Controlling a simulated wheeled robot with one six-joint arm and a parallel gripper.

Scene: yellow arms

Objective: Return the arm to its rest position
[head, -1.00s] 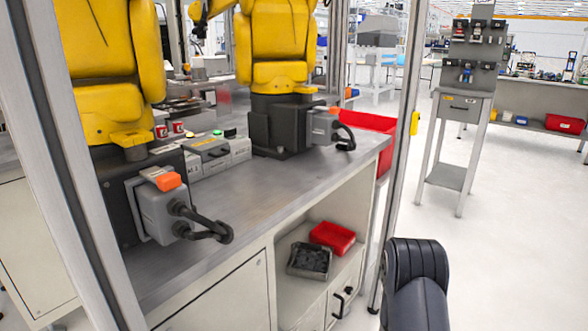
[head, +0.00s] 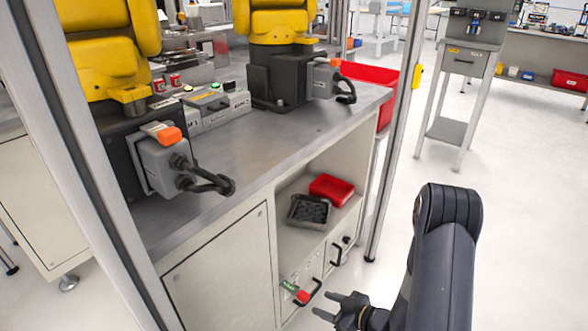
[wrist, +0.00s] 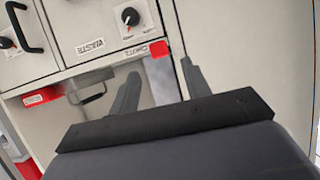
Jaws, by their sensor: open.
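My dark arm (head: 445,250) rises at the lower right of the head view, in front of the grey workbench cabinet. My gripper (head: 324,305) is at the bottom of that view, pointing left toward the cabinet's drawer fronts. Its two fingers are spread with nothing visible held between them. In the wrist view the open fingers (wrist: 160,72) point up at the pale drawer fronts. A small red piece (wrist: 158,50) shows between the fingertips in the picture; I cannot tell the gap to it.
Drawers with black handles (head: 310,292) and knobs are close to my gripper. Above them, an open shelf holds a red bin (head: 331,188) and a dark tray (head: 308,211). Yellow arms (head: 277,22) stand on the bench. A metal post (head: 393,140) rises nearby.

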